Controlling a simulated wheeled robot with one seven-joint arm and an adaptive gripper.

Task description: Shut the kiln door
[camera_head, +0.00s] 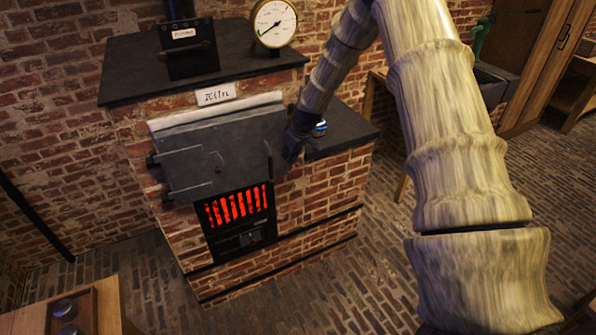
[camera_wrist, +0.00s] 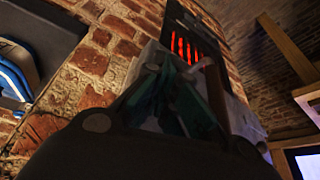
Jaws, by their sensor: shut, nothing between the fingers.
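The kiln (camera_head: 325,175) is a brick block with a dark top and a paper label. Its grey metal door (camera_head: 205,160), hinged at the left, lies across the opening, below a pale strip along its top. I cannot tell whether it sits fully flush. An upright handle (camera_head: 268,158) is near its right edge. My gripper (camera_head: 290,156) is at the door's right edge, close to the handle. In the wrist view my gripper (camera_wrist: 182,85) is shut and empty, its fingers in front of the door's edge; contact is unclear.
A red-glowing grate (camera_head: 238,207) is below the door. A round gauge (camera_head: 274,22) and a dark box (camera_head: 187,48) stand on the kiln top. A dark side ledge (camera_head: 345,132) is right of my gripper. A wooden table (camera_head: 112,300) is at lower left. Brick floor is open in front.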

